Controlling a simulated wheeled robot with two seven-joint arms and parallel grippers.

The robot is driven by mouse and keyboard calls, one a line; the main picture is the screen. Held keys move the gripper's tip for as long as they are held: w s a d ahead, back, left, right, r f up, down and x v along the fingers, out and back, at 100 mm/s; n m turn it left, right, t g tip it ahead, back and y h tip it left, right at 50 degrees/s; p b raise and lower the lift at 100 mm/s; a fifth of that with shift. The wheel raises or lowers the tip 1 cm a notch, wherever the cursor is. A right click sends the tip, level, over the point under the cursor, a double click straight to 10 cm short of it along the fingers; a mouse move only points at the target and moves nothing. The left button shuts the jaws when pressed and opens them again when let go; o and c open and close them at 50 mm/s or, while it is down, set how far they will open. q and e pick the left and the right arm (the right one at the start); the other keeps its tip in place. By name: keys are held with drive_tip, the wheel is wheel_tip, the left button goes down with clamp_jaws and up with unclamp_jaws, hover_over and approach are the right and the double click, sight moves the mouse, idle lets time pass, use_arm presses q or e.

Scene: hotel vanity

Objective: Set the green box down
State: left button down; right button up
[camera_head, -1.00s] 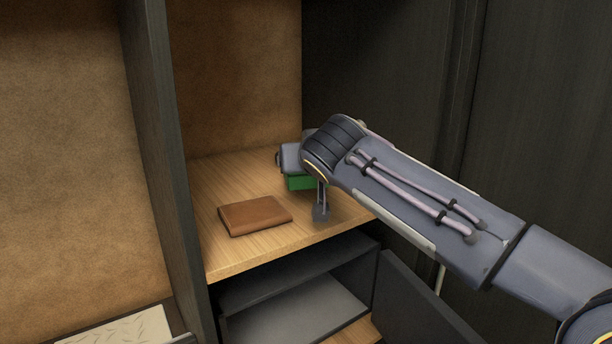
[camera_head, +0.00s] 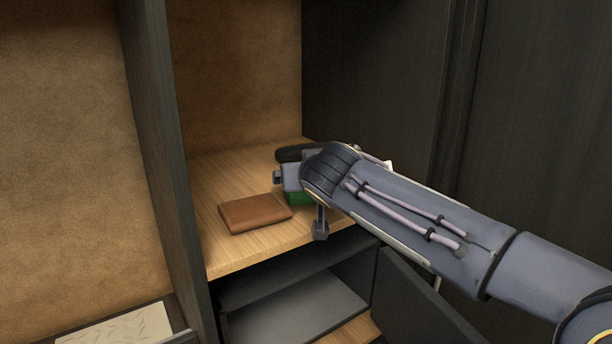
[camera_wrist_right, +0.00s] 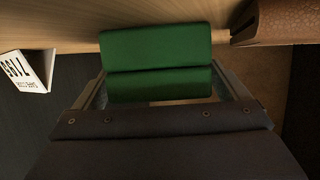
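The green box (camera_head: 298,198) is on the right side of the wooden shelf in the head view, mostly hidden by my right arm. My right gripper (camera_wrist_right: 163,90) points at the shelf, with one finger on each side of the box. The fingers appear shut on the green box (camera_wrist_right: 155,47), which fills the space between them in the right wrist view. I cannot tell whether the box touches the shelf. My left gripper is not in view.
A brown wallet (camera_head: 255,213) lies on the shelf (camera_head: 235,258) left of the box. A dark rounded shape (camera_head: 312,152) shows behind my gripper. A white printed card (camera_wrist_right: 30,72) is at the left in the wrist view. An open compartment (camera_head: 300,305) is below.

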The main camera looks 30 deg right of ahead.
drive_tip(key=shift+r+p, duration=0.3)
drive_tip(key=shift+s+a, duration=0.15)
drive_tip(key=shift+s, duration=0.2)
drive_tip(key=b+v, duration=0.3)
drive_tip(key=v, duration=0.8)
drive_tip(key=shift+s+r, duration=0.1)
drive_tip(key=shift+s, duration=0.05)
